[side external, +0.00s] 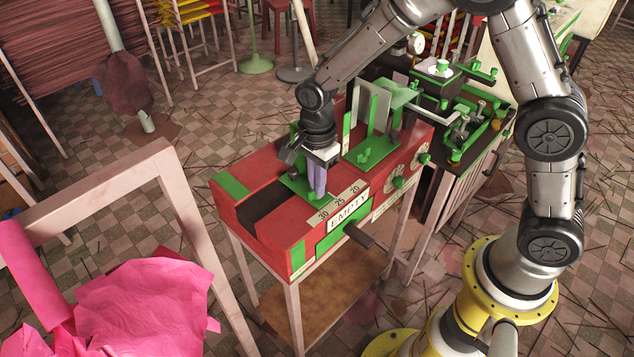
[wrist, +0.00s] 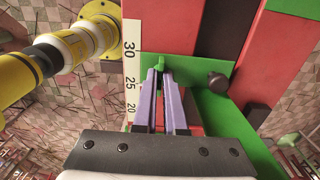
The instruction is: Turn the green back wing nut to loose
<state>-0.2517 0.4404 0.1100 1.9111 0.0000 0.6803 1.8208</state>
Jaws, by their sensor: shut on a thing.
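My gripper (side external: 318,192) points down at a green plate (side external: 295,185) on top of the red extruder box (side external: 265,222). In the wrist view its two lavender fingers (wrist: 161,72) are close together, with their tips at a small green wing nut (wrist: 160,62). The gripper is shut on this wing nut, and the fingers hide part of it. The wing nut sits at the edge of the green plate (wrist: 205,103), beside the 30-25-20 scale (wrist: 130,80). In the side view the fingers hide it. Another green wing nut (side external: 365,158) shows farther along the machine.
A dark round knob (wrist: 217,81) stands on the plate to the right of the fingers. A green upright bracket (side external: 398,93) rises behind my gripper. Pink cloth (side external: 140,305) lies at lower left.

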